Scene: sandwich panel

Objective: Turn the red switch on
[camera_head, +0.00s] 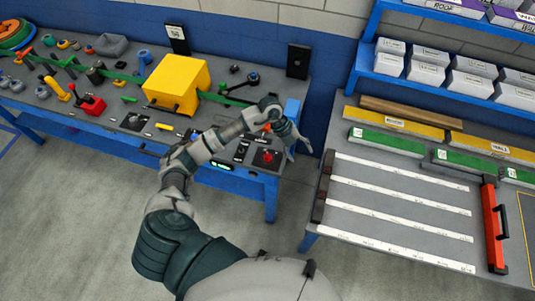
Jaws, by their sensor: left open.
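A small red switch (267,157) sits on a dark square plate near the right end of the left workbench. Its exact position, on or off, is too small to tell. My left arm reaches up from the bottom of the view over that bench. My left gripper (298,146) is open and empty, above and to the right of the red switch, near the bench's right edge. It appears apart from the switch. My right gripper is not in view.
The left workbench (215,103) carries a yellow box (177,82), a red clamp-like tool (88,101) and several small parts. Bare floor lies in front.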

